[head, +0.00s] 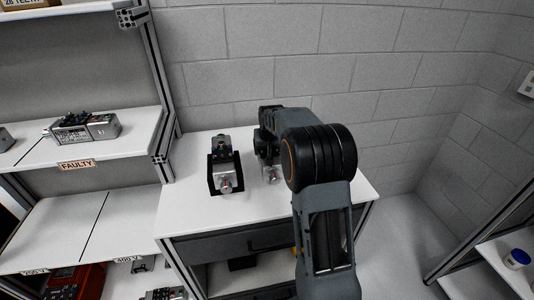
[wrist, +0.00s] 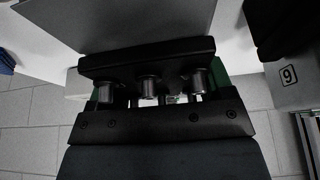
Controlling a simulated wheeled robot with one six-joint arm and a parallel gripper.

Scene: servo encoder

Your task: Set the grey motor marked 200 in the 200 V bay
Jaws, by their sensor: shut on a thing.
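My gripper (head: 268,158) is over the white bench top, mostly hidden behind my own arm in the head view. It is shut on a grey metal motor (head: 272,175), of which only a small silver part shows below the jaws. In the wrist view my gripper's black jaws (wrist: 155,82) fill the middle and hide most of what they hold. I cannot read a 200 marking on it. The 200 V bay label (head: 35,271) is on the lower left shelf, at the left; a 400 V label (head: 131,259) is to its right.
Another motor (head: 225,184) stands in a black holder left of my gripper. A unit (head: 84,128) lies on the shelf labelled FAULTY (head: 76,164). The middle shelf (head: 120,215) is bare. A block wall closes the back. A blue-lidded tub (head: 517,259) is at right.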

